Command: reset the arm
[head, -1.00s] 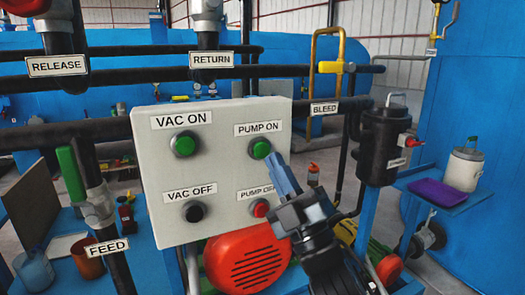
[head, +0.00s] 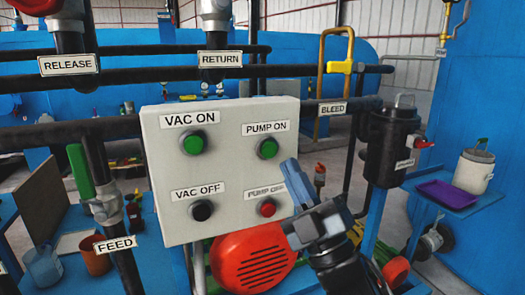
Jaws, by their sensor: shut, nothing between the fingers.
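My gripper (head: 290,172) is in front of the right edge of the grey control box (head: 230,165), its blue fingers pointing up and left. The fingers are shut and hold nothing. The tips lie below the green PUMP ON button (head: 267,148) and right of the red PUMP OFF button (head: 267,208) in the picture. I cannot tell how far they are from the box. The rest of my arm runs down to the bottom edge.
Black pipes (head: 200,75) cross behind and above the box. A red motor cover (head: 250,258) sits below it. A black canister (head: 390,145) and a blue shelf with a purple tray (head: 447,193) and a white jug (head: 474,170) are at right. The FEED valve's green handle (head: 80,170) is at left.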

